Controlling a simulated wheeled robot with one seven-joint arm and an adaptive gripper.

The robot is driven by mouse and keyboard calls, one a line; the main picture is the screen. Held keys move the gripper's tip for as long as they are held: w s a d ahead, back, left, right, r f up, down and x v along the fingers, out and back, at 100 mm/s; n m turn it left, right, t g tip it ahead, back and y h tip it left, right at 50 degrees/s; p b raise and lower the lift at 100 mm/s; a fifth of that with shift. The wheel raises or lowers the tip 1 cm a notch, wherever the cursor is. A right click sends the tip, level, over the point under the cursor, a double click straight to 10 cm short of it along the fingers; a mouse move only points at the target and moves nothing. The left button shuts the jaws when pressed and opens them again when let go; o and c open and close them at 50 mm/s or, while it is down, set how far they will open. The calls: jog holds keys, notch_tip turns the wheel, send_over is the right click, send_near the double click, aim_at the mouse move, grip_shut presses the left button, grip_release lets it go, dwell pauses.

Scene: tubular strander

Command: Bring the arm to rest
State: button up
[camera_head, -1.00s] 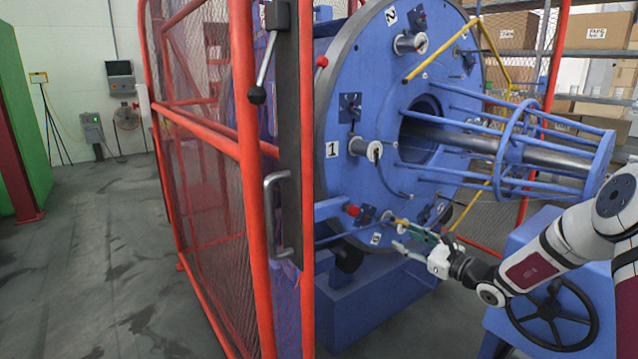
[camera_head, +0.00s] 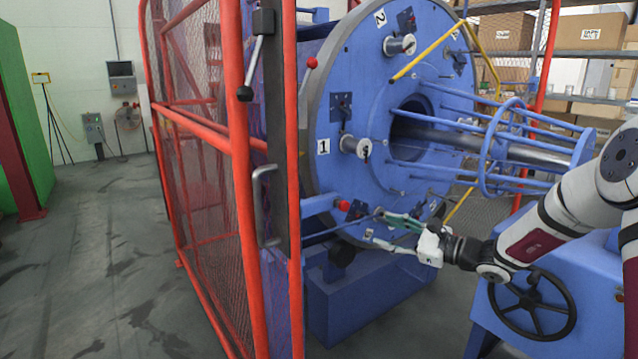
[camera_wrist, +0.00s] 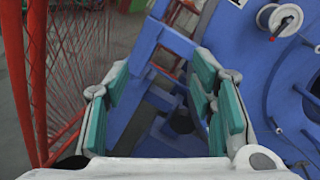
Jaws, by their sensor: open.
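My gripper (camera_head: 388,232) is open and empty in front of the lower part of the blue strander disc (camera_head: 375,195). My arm reaches in from the right edge of the head view. In the wrist view my gripper (camera_wrist: 160,105) shows two green-padded fingers spread apart, with blue machine frame behind the gap. I cannot tell in the head view how close the fingertips are to the disc.
The red mesh guard (camera_head: 243,150) stands left of the disc. A blue tubular cage (camera_head: 500,148) juts out above my arm. A black handwheel (camera_head: 532,305) on a blue housing lies below my arm. Open floor (camera_head: 110,270) lies at the left.

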jog(key=s+a+r+n+g+h, duration=0.1)
jog(key=s+a+r+n+g, duration=0.25)
jog(key=s, duration=0.55)
jog(key=s+a+r+n+g+h, duration=0.1)
jog(key=s+a+r+n+g, duration=0.15)
jog(key=s+a+n, duration=0.4)
jog(key=s+a+r+n+g+h, duration=0.1)
jog(key=s+r+n+g, duration=0.25)
jog(key=s, duration=0.65)
jog(key=s+d+f+n+h, duration=0.1)
jog(key=s+d+n+h, duration=0.35)
jog(key=s, duration=0.85)
jog(key=s+d+f+n+h, duration=0.2)
jog(key=s+d+h, duration=0.5)
jog(key=s, duration=0.7)
notch_tip(320, 180, up, 23)
jog(key=d+t+y+p, duration=0.1)
jog(key=t+p, duration=0.1)
jog(key=p, duration=1.9)
jog(key=shift+d+n+t, duration=0.25)
jog(key=shift+n+t, duration=0.05)
jog(key=shift+t, duration=0.05)
jog(key=shift+f+y, duration=0.1)
jog(key=shift+y, duration=0.15)
